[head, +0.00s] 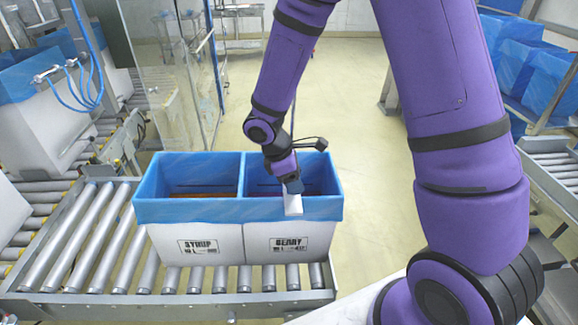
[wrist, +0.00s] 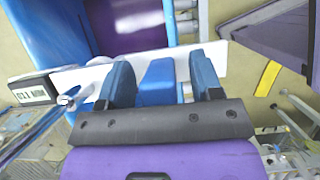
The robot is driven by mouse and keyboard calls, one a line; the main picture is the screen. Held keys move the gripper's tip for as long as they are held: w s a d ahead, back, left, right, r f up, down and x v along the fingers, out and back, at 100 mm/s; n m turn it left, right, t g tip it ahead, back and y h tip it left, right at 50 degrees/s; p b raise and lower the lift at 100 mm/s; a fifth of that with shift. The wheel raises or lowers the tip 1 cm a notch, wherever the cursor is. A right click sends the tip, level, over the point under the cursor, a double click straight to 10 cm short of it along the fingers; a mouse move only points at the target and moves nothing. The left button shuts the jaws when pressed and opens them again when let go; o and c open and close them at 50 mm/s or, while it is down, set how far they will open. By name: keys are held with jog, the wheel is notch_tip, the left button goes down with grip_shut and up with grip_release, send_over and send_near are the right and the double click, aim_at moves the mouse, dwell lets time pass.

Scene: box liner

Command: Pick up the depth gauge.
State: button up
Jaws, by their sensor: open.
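A white piece that looks like the depth gauge (head: 293,204) shows at the front rim of the right-hand blue-lined box. In the wrist view it looks like a long white bar (wrist: 85,79) crossing behind my fingers. My gripper (head: 292,187) points down at it from above. In the wrist view the two blue fingers of my gripper (wrist: 162,80) are apart, with a blue block (wrist: 158,82) between them. I cannot tell whether this block is part of the gauge or whether a finger touches it. The fingers hide part of the bar.
The two-part box with blue liners (head: 190,210) stands on a roller conveyor (head: 75,240). Its front labels seem to read SYRUP and BERRY. A glass panel (head: 165,75) stands behind left. More blue-lined boxes (head: 530,65) are at right. Open floor (head: 345,90) lies behind.

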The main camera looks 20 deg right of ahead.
jog(key=c, duration=1.1)
grip_shut()
jog(key=shift+r, duration=0.15)
